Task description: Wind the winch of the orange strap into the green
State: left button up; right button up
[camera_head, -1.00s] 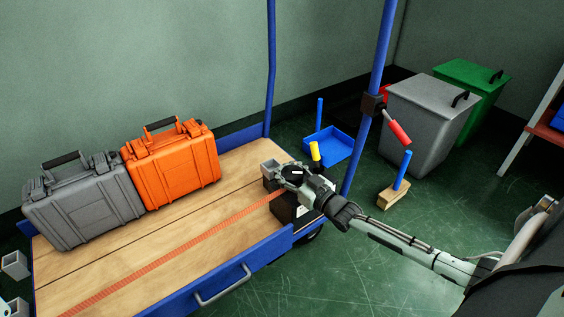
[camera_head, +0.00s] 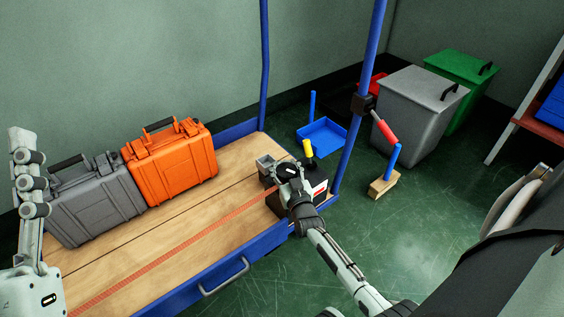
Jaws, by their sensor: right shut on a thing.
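The orange strap (camera_head: 175,255) lies flat and straight along the wooden bed of the blue cart and runs to the winch at its right end. The winch (camera_head: 312,193) is a dark box with a small white and red mark on its side and a yellow-gripped crank (camera_head: 307,148) standing upright. My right gripper (camera_head: 281,172) is shut at the winch, beside the crank, and covers part of it; its fingertips are hard to see. No green mark can be made out on the winch. My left gripper (camera_head: 22,142) is at the left edge, pointing up; its jaw opening is unclear.
An orange case (camera_head: 175,168) and a grey case (camera_head: 95,205) stand on the cart's bed behind the strap. A blue post (camera_head: 357,125) with a red-gripped lever (camera_head: 384,130) rises at the cart's right. Grey and green bins (camera_head: 415,110) stand behind.

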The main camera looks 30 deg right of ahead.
dwell(0.3)
jog(key=o, duration=1.4)
jog(key=shift+o, duration=0.2)
jog(key=v, duration=1.2)
